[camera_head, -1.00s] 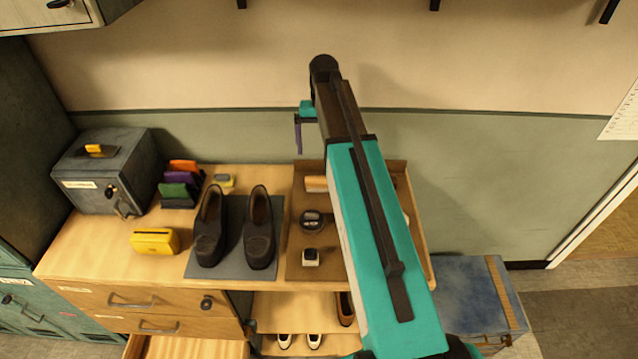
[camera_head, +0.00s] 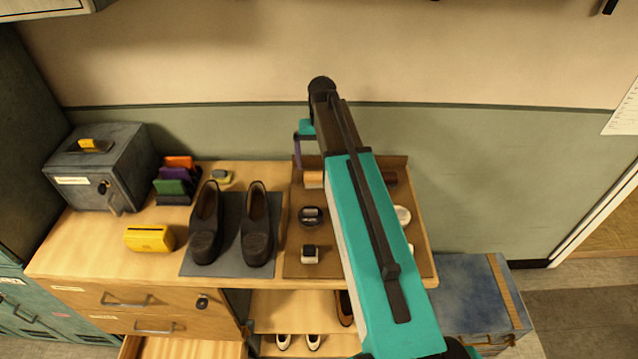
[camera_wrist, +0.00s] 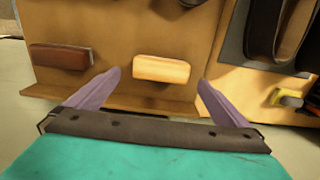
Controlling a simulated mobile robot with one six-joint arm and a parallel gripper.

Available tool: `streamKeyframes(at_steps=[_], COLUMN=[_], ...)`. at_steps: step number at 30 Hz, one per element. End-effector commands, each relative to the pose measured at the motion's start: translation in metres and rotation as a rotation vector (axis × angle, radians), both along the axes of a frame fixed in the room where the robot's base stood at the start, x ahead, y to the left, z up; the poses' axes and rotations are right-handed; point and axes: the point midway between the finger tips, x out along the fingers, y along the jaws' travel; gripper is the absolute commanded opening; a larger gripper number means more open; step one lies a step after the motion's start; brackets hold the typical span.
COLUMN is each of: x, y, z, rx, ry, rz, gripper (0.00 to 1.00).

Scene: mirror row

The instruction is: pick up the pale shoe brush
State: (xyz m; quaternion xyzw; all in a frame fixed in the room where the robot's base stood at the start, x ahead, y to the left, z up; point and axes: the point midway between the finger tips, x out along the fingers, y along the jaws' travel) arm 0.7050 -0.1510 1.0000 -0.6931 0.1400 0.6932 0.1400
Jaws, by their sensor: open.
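The pale shoe brush (camera_head: 313,180) lies at the back of a brown tray (camera_head: 322,271) on the bench, partly hidden by my arm in the head view. In the wrist view the pale brush (camera_wrist: 161,69) is a light wooden block lying crosswise between my two purple fingers, farther off than the fingertips. My gripper (camera_wrist: 158,80) is open and empty. In the head view my gripper (camera_head: 298,160) hangs near the tray's back edge, mostly seen as one finger.
A dark brown brush (camera_wrist: 60,57) lies beside the pale one. Round tins and small jars (camera_head: 310,254) stand in the tray. Dark shoes (camera_head: 257,225) stand on a grey mat to the left. A wall rises behind the bench.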

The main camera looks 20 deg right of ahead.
Motion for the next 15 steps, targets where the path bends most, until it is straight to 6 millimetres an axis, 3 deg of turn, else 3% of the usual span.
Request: streamKeyframes(at_steps=[15], x=[0.0004], y=[0.0010], z=[-0.0058], rx=[0.000], ry=[0.000], rz=[0.001], gripper=[1.00])
